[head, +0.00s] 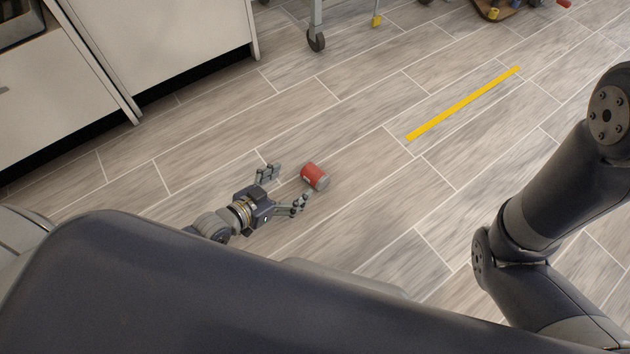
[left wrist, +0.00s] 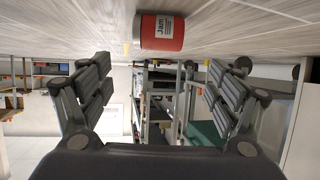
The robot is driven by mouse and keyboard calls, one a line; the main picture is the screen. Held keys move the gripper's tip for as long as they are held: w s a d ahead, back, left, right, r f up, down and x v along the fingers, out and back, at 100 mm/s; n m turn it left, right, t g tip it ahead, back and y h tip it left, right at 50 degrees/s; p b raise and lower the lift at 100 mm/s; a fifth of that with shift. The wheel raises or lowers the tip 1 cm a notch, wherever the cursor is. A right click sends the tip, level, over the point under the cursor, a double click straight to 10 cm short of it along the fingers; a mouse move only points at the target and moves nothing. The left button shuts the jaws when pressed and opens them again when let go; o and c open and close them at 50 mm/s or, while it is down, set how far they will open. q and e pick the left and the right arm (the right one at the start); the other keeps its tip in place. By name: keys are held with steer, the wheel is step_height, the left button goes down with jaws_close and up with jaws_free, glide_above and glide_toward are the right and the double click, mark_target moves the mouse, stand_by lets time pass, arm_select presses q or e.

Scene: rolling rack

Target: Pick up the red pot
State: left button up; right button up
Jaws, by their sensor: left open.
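The red pot (head: 315,176) lies on its side on the floor in the head view, with a grey end facing the lower right. In the left wrist view the red pot (left wrist: 162,32) shows at the top, with a white label reading "Jam". My left gripper (head: 286,188) is open and low over the floor, just left of the pot. Its fingers point towards the pot, and the pot lies beyond the fingertips. In the left wrist view the left gripper (left wrist: 158,88) has its fingers spread wide with nothing between them. My right gripper is not in view; only the right arm shows.
The wood-tiled floor around the pot is clear. A yellow strip (head: 463,103) lies on the floor to the upper right. White cabinets (head: 165,40) stand at the upper left. A wheeled rack leg (head: 316,25) is at the top. Shelving (left wrist: 160,100) shows in the left wrist view.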

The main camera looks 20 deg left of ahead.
mark_target(314, 173)
arm_select(q)
steer(key=b+x, duration=0.2)
steer(key=x, duration=0.3)
steer(key=shift+d+b, duration=0.1)
steer(key=shift+b, duration=0.3)
steer(key=b+x, duration=0.4)
steer(key=shift+d+f+b, duration=0.15)
steer(key=shift+f+b, duration=0.25)
steer(key=shift+f, duration=0.05)
steer(key=shift+w+d, duration=0.2)
steer(key=shift+w, duration=0.1)
steer(key=c, duration=1.3)
